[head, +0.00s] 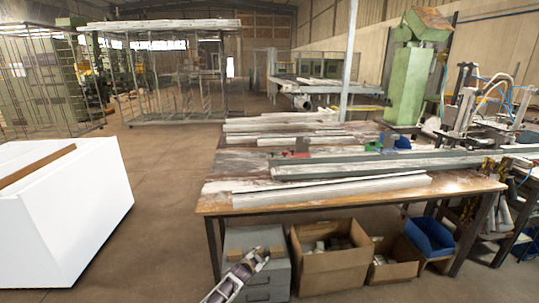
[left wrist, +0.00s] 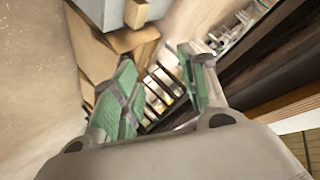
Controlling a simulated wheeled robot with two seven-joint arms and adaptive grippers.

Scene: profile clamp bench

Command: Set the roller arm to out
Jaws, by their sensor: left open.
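My left gripper (head: 254,262) shows at the bottom of the head view, in front of the grey drawer cabinet under the bench. In the left wrist view its two fingers with green pads stand apart (left wrist: 160,62), and nothing is held between them. I cannot pick out the roller arm for sure in either view, so I cannot tell how it is set. My right gripper is not in view.
A wooden workbench (head: 452,186) carries long metal profiles (head: 330,188). Cardboard boxes (head: 330,268), a blue bin (head: 430,236) and the drawer cabinet (head: 258,280) sit under it. A white box (head: 75,215) stands at left. The floor between is open.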

